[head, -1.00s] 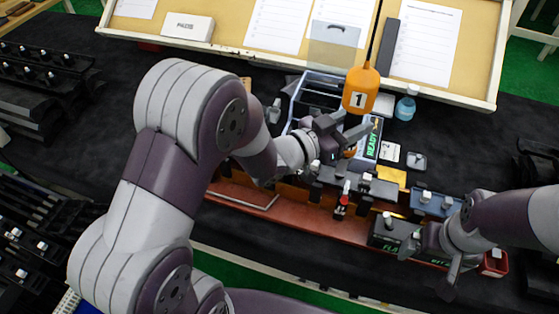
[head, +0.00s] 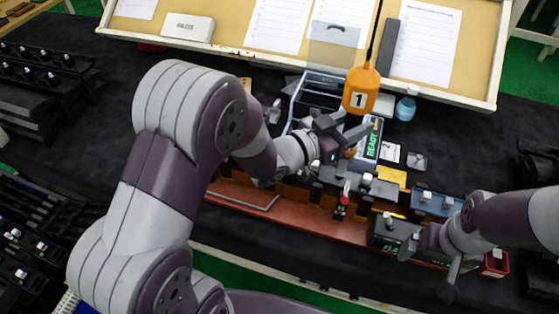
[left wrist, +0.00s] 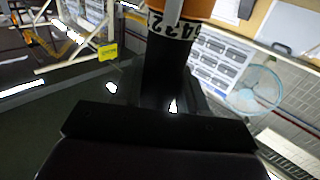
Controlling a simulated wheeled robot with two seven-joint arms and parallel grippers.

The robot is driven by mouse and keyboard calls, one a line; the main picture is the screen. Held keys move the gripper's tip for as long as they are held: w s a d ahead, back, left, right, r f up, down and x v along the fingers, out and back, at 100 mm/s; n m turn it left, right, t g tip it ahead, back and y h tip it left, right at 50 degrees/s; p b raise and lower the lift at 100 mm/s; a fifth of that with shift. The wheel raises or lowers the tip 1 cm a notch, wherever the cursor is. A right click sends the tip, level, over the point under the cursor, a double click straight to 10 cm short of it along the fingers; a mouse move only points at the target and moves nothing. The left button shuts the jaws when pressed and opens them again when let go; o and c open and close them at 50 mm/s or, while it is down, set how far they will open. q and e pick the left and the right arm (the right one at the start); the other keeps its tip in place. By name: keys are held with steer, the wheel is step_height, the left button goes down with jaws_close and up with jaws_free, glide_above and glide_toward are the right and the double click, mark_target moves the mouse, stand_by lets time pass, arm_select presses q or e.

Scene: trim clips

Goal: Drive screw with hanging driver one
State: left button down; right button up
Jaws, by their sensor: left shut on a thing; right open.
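The orange hanging driver (head: 360,92) with a "1" label hangs on a dark cord above the bench fixture. My left gripper (head: 346,132) is shut on the driver's lower part, just under the orange body. In the left wrist view the driver's orange body (left wrist: 193,8) and a numbered white ring show at the top, above the dark fingers. The driver's tip and any screw below it are hidden or too small to make out. My right gripper (head: 430,262) is open at the right front, close to a black box with green lettering (head: 386,232).
A reddish-brown rail (head: 300,219) with clamps runs along the front. A red bin (head: 496,262) sits at right.

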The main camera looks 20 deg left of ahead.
mark_target(359, 102)
arm_select(q)
steer(key=shift+s+f, duration=0.1)
steer(key=shift+f, duration=0.2)
step_height(359, 102, up, 6)
steer(key=p, duration=0.4)
steer(key=shift+r+p, duration=0.2)
steer(key=shift+p, duration=0.1)
steer(key=shift+w, duration=0.2)
